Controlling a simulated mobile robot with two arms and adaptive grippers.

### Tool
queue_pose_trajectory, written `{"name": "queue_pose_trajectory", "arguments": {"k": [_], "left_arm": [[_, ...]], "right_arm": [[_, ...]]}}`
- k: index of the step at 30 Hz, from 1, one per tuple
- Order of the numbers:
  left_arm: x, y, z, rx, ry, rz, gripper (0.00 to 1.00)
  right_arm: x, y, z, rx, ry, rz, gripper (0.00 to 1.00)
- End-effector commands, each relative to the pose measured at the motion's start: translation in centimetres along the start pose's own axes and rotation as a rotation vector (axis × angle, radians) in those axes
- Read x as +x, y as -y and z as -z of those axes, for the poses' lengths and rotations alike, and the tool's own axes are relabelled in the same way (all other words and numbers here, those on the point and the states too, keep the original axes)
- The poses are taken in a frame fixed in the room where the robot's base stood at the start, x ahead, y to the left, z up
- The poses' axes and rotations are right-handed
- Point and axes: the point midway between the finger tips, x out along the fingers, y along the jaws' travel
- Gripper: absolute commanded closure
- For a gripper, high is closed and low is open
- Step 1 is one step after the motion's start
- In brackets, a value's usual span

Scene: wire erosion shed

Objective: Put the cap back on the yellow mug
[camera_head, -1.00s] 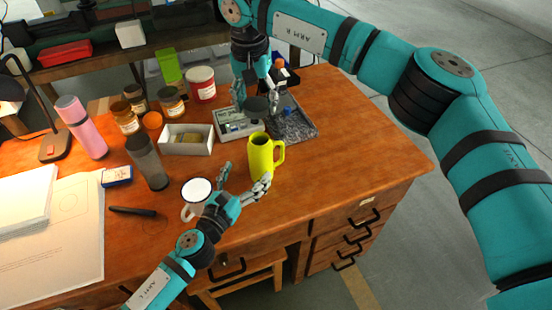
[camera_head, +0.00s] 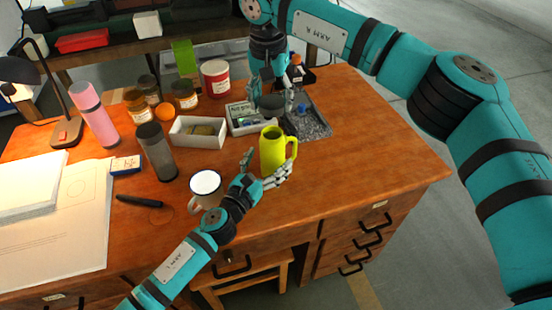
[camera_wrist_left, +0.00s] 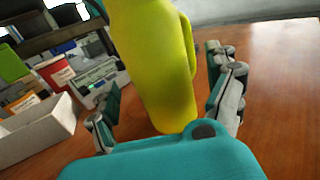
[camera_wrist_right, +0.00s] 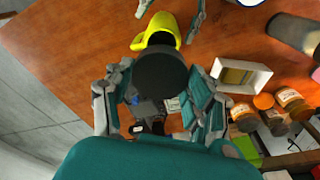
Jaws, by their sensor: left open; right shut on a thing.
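The yellow mug (camera_head: 273,150) stands upright on the wooden desk, its handle to the right in the head view. My left gripper (camera_head: 265,172) is open, with its fingers on either side of the mug's lower body; the mug also fills the middle of the left wrist view (camera_wrist_left: 155,65). My right gripper (camera_head: 270,92) is shut on the dark round cap (camera_head: 271,102), held behind and above the mug. In the right wrist view the cap (camera_wrist_right: 160,72) is between the fingers and partly covers the mug's dark opening (camera_wrist_right: 161,38).
A white enamel mug (camera_head: 205,184) stands left of my left gripper. Behind are a white box (camera_head: 184,139), a grey tray (camera_head: 312,128) and several jars. A dark grey tumbler (camera_head: 156,150) and a pink bottle (camera_head: 97,117) stand further left. The desk's right side is clear.

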Motion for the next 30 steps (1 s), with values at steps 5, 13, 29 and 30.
{"name": "queue_pose_trajectory", "arguments": {"k": [5,13,29,30], "left_arm": [[2.2,0.0,-0.1,-0.001,0.001,0.0,0.12],[3.0,0.0,0.0,-0.001,-0.001,0.0,0.12],[2.9,0.0,0.0,-0.001,0.0,0.0,0.61],[2.9,0.0,0.0,-0.001,0.0,0.0,0.67]], "right_arm": [[0.0,0.0,0.0,0.0,0.0,0.0,0.73],[0.0,0.0,0.0,0.0,0.0,0.0,0.73],[0.0,0.0,0.0,0.0,0.0,0.0,0.73],[0.0,0.0,0.0,0.0,0.0,0.0,0.73]]}}
